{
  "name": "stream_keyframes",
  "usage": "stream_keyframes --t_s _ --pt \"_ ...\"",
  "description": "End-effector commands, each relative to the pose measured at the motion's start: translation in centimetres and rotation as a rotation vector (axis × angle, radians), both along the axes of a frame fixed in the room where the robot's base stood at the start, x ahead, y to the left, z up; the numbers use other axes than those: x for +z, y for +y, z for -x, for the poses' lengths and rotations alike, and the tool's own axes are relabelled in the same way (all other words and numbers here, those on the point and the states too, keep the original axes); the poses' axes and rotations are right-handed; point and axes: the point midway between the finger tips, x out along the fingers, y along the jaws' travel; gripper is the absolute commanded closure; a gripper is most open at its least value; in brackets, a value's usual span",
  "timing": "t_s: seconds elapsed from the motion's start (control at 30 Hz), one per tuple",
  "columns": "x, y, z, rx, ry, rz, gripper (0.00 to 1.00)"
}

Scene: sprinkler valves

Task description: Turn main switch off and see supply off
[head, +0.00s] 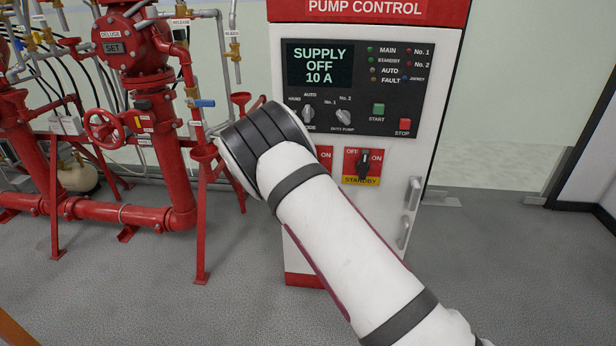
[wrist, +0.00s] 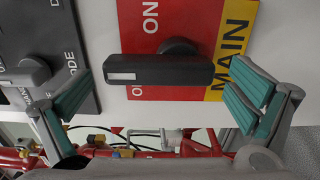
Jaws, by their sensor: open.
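The main switch (wrist: 165,70) fills the middle of the wrist view, which is turned sideways. It has a black bar handle with a white mark, on a red plate with ON, a partly covered OFF and a yellow MAIN strip. The handle lies lengthwise across the picture, its white mark between the two words. My gripper (wrist: 160,80) is open, one finger beyond each end of the handle, with no contact visible. In the head view my arm hides the gripper and most of the main plate (head: 326,154). The display (head: 320,65) reads SUPPLY OFF 10 A.
The standby switch (head: 363,164) is right of my arm on the pump control cabinet (head: 440,100). Mode knobs (head: 308,112), a green start button (head: 378,110) and a red stop button (head: 404,126) are above. Red pipes and valves (head: 150,130) stand left. Floor on the right is clear.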

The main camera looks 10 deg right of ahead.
Motion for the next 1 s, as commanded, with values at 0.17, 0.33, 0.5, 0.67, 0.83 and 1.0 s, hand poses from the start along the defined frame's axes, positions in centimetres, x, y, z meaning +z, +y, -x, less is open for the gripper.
stream_keyframes --t_s 0.17,0.33,0.5,0.67,0.83,1.0 --pt "0.0 1.3 3.6 0.001 0.003 0.001 0.0" --pt "0.0 2.3 6.7 0.002 0.002 0.002 0.0" --pt "0.0 2.9 8.8 0.001 0.001 0.002 0.0" --pt "0.1 3.1 9.6 0.0 -0.002 0.002 0.0" --pt "0.1 3.1 9.7 0.0 -0.002 0.001 0.0" --pt "0.1 3.1 9.6 -0.001 0.0 -0.005 0.0"
